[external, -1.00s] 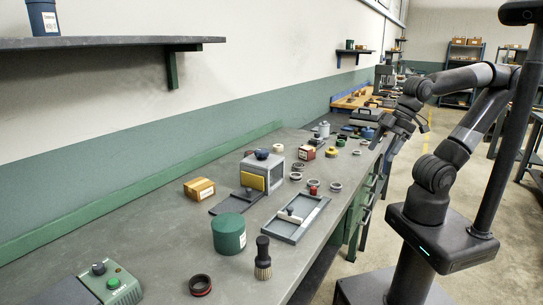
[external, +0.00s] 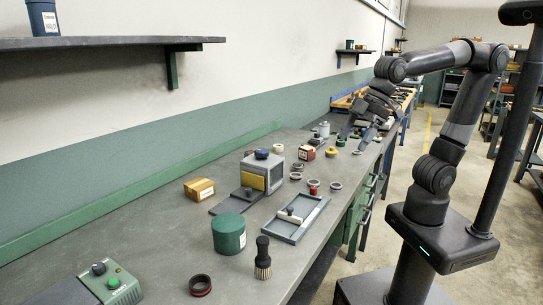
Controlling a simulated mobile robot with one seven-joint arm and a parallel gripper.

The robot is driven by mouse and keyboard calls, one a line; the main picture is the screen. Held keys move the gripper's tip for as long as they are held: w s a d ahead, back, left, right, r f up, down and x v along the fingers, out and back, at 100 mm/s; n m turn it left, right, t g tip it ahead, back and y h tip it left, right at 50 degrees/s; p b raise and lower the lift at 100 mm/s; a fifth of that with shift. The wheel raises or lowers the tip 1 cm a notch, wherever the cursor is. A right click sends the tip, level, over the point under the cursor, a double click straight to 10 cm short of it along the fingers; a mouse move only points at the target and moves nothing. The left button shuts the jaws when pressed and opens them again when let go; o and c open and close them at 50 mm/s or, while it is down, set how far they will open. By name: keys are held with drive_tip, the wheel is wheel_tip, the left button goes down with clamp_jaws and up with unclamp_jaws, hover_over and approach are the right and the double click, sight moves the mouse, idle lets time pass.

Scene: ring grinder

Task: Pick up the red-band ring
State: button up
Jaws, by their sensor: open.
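A dark ring with a red band low on its side (external: 200,285) lies on the grey workbench (external: 130,240) at the near front, left of a brush. My gripper (external: 357,138) is open and empty over the far part of the bench, well away from that ring. Its fingers point down. Several small rings, among them a grey one (external: 336,186), lie mid-bench. A small red piece (external: 314,187) stands beside the grey ring; its shape is too small to tell.
A green cylinder (external: 229,234), a brush (external: 263,258) and a grey tray (external: 292,218) stand near the red-band ring. A shelf (external: 100,42) overhangs the bench's left side.

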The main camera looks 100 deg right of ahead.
drive_tip(key=w+a+n, duration=0.1)
drive_tip(key=w+a, duration=0.2)
drive_tip(key=w, duration=0.7)
drive_tip(key=n+g+y, duration=0.2)
drive_tip(key=n, duration=0.1)
hover_over(203, 277)
drive_tip(key=s, duration=0.2)
drive_tip(key=f, duration=2.1)
drive_tip(key=shift+s+d+f, duration=0.15)
drive_tip(key=shift+d, duration=0.05)
drive_tip(key=x, duration=0.5)
drive_tip(key=shift+w+a+f, duration=0.1)
drive_tip(key=shift+w+a, duration=0.25)
drive_tip(key=shift+a, duration=0.1)
drive_tip(key=shift+c, duration=0.5)
